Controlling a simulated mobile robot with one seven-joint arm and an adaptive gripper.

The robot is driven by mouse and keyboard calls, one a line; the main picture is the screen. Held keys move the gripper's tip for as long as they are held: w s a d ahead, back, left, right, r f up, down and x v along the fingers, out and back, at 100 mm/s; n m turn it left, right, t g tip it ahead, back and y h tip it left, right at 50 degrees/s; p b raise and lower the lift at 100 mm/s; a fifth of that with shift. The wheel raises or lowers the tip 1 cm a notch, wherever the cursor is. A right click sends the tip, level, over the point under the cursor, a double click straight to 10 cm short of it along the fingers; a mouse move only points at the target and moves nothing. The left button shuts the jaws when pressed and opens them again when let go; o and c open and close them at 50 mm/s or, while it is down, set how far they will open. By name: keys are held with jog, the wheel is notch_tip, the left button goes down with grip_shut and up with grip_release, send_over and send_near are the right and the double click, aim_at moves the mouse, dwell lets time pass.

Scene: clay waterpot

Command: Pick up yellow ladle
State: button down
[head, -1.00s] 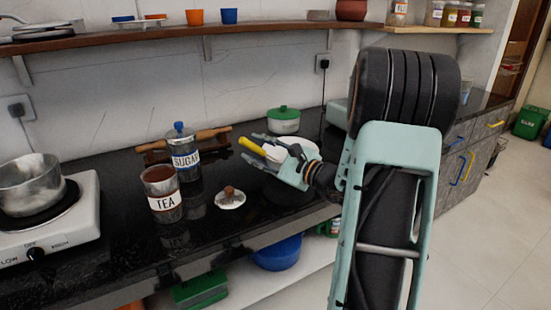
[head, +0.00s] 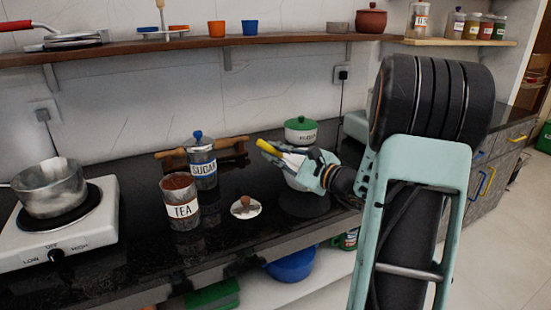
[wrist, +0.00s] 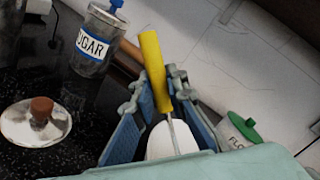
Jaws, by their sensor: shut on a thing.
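The yellow ladle's handle (head: 267,145) sticks out past my gripper (head: 274,153) in the head view, above the black counter. In the wrist view the yellow ladle (wrist: 152,70) stands between the two blue-padded fingers of my gripper (wrist: 150,108), its thin stem running down to a white part near the palm. My gripper is shut on the ladle. A white bowl-like shape (head: 296,182) shows beneath the gripper in the head view; I cannot tell if it is part of the ladle or a separate vessel.
A tea canister (head: 180,203), a sugar canister (head: 202,163) and a lid with a brown knob (head: 246,207) stand left of my gripper. A green-lidded flour pot (head: 301,132) is behind it. A stove with a pan (head: 48,190) is at far left. A shelf (head: 150,47) runs above.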

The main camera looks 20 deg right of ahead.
jog(key=s+r+p, duration=0.3)
jog(key=s+r, duration=0.7)
jog(key=s, duration=0.4)
jog(key=shift+r+p, duration=0.3)
